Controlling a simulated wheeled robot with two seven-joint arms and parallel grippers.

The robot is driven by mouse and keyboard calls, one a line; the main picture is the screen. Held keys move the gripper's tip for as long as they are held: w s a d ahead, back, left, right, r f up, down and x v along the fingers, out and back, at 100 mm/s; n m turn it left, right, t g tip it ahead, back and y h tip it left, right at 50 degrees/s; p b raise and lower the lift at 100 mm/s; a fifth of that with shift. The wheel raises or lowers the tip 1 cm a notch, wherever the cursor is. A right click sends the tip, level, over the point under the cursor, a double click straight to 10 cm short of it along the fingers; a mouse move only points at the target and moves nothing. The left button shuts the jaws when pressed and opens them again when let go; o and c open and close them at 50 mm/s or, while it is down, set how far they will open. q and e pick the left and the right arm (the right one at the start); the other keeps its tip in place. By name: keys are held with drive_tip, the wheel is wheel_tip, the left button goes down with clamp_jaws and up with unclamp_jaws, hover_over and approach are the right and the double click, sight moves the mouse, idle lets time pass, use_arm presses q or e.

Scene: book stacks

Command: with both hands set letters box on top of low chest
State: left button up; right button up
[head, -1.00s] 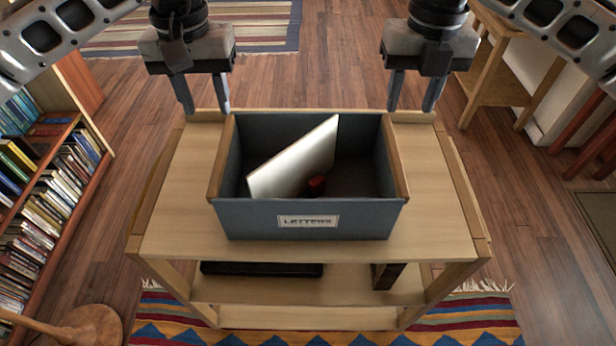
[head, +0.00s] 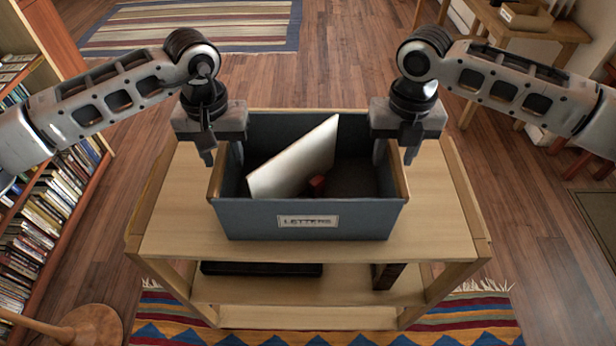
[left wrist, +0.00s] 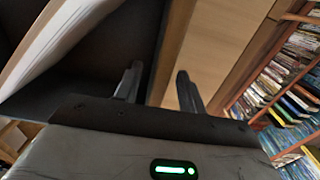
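The letters box (head: 245,215), a grey-blue open box with wooden side rims and a "LETTERS" label, stands on the top of a light wooden cart (head: 430,210). My right gripper (head: 395,160) is open at the right wall, fingers apart on both sides of the rim. I cannot identify a low chest.
A bookcase (head: 60,195) stands at the left. A wooden table (head: 545,30) with a small tray is at the back right. A dark flat item (head: 262,269) lies on the cart's lower shelf. Striped rugs lie behind and under the cart. Wooden floor is open at the right.

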use_arm(q)
clamp_jaws()
use_arm(e)
clamp_jaws()
use_arm(q)
drive_tip(key=shift+r, duration=0.15)
use_arm(e)
drive_tip(key=shift+r, duration=0.1)
